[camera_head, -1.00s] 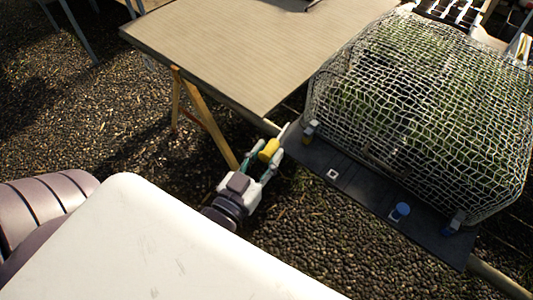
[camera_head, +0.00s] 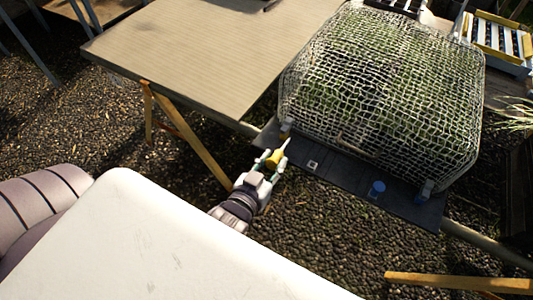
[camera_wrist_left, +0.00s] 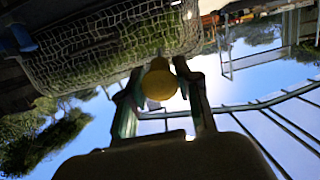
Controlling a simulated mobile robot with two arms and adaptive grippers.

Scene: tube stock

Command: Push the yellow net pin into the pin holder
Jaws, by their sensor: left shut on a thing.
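The yellow net pin (camera_head: 275,158) is held between the fingers of my left gripper (camera_head: 273,162), with its pale shaft pointing up and right past the fingertips. The gripper is at the left end of a dark board (camera_head: 345,174) in front of the net. A small white square with a dark centre (camera_head: 313,165), which looks like the pin holder, lies on the board to the right of the pin, apart from it. My right gripper is not in view.
A netted frame over green plants (camera_head: 385,95) stands behind the board. A blue pin (camera_head: 377,187) stands on the board further right, near a clamp (camera_head: 426,190). A tan table (camera_head: 200,50) stands behind and left of the gripper. Gravel lies in front.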

